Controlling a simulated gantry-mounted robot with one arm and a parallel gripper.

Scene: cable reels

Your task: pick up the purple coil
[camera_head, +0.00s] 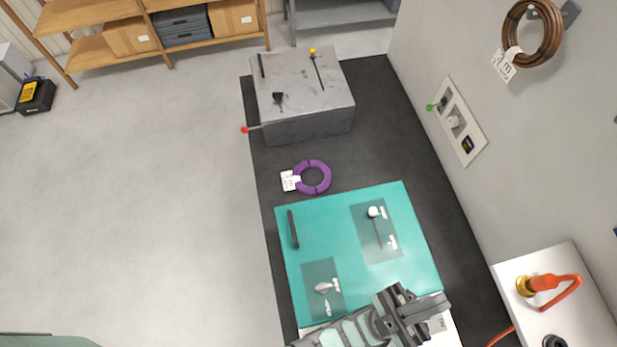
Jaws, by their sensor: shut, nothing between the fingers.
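The purple coil (314,165) is a ring with a white tag (289,181) on its left side. It lies flat on the dark mat (395,115), between the grey box and the teal board. My gripper (405,304) is at the bottom of the view, over the near right part of the teal board. It is shut and empty, well apart from the coil. The coil is fully visible.
The teal board (330,220) holds a black bar (293,229) and small tools. The grey box (312,129) has levers and a red-tipped rod (246,129). A brown coil (513,24) hangs on the right wall. A white cabinet (570,262) with an orange handle stands lower right.

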